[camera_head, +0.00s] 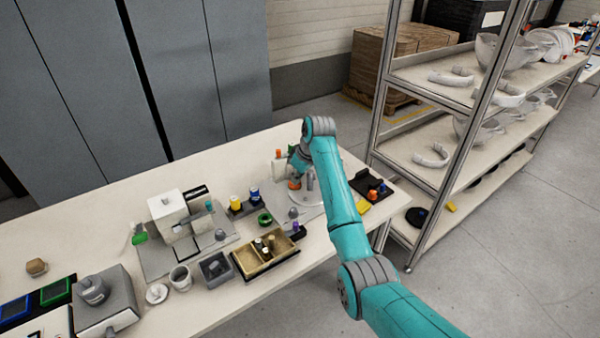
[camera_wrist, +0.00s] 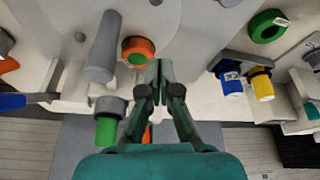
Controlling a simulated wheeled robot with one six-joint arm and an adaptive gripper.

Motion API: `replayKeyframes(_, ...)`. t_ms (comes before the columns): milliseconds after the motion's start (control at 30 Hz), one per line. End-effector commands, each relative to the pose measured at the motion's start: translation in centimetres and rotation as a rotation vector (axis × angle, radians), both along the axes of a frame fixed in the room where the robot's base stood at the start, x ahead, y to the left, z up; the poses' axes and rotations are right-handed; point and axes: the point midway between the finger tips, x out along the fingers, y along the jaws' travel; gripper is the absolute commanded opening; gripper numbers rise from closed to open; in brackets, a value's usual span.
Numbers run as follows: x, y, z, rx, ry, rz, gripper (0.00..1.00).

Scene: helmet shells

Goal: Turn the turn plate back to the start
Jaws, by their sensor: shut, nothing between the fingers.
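The turn plate (camera_head: 303,200) is a pale round disc near the right end of the table. It also shows at the top of the wrist view (camera_wrist: 142,20). A grey upright peg (camera_wrist: 103,48) and an orange ring-like part with a green centre (camera_wrist: 138,50) are at the plate's near side. My gripper (camera_wrist: 160,66) is shut and empty, its fingertips just right of the orange part. I cannot tell whether they touch it. In the head view my gripper (camera_head: 298,166) is over the plate's far-left side, and my arm hides part of the plate.
A green cylinder with a grey cap (camera_wrist: 108,122) stands close left of my fingers. Blue (camera_wrist: 231,82) and yellow (camera_wrist: 261,85) cylinders sit in a holder to the right, with a green ring (camera_wrist: 267,26) beyond.

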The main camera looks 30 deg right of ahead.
Motion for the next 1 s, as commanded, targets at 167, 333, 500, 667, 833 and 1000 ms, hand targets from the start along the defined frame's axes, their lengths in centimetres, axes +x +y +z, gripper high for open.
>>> replayKeyframes(167,0.8,0.3,-2.2,0.0,0.001,0.001,0.0)
replayKeyframes(333,1.1,0.4,-4.0,0.0,0.001,0.0,0.0)
replayKeyframes(500,-0.5,-0.2,-4.3,-0.001,-0.001,0.001,0.0)
replayKeyframes(667,-1.7,-0.8,-4.7,-0.001,0.0,0.0,0.0)
replayKeyframes(833,-2.3,-1.0,-4.9,0.0,0.0,0.0,0.0)
replayKeyframes(1000,-2.3,-1.0,-4.9,0.0,0.0,0.001,0.0)
